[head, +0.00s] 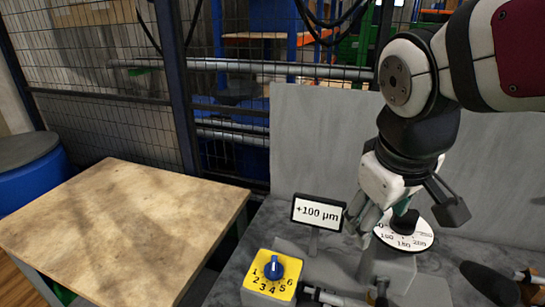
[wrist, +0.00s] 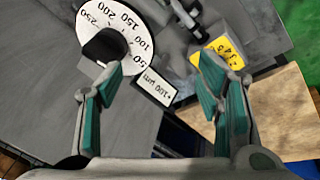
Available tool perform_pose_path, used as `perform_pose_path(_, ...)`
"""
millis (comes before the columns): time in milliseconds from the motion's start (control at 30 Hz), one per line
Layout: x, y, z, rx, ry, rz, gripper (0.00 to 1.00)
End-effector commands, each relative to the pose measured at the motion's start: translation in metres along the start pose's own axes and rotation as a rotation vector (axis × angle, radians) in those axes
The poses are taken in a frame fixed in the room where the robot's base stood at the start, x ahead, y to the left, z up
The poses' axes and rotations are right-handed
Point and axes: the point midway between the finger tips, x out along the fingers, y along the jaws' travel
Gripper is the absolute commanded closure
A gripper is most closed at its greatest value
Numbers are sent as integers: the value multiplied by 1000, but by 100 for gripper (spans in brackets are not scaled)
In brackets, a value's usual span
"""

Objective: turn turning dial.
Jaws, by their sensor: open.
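A round white dial with a printed scale (head: 421,237) and a black knob (head: 405,222) sits on a grey block at the right of the head view. In the wrist view the scale disc (wrist: 134,20) and the knob (wrist: 103,46) are at the upper left. My gripper (wrist: 162,66) is open with nothing between its fingers. Its left finger in the wrist view overlaps the knob's edge; I cannot tell whether they touch. The other finger is well apart, on the side of the yellow box. A small sign (head: 318,213) reads +100 µm.
A yellow box with a blue knob and numbers (head: 272,273) stands left of the dial, in front of the sign. A grey panel (head: 318,140) rises behind. A wooden table (head: 120,230) is at the left, its top clear. Metal fixtures (head: 330,297) lie near the front.

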Motion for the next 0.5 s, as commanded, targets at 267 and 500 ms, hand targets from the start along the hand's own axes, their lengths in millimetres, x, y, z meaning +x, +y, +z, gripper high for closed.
perform_pose_path(267,44,-25,-59,-399,-116,-48,40)
perform_pose_path(500,91,-68,-104,-736,-142,-168,40)
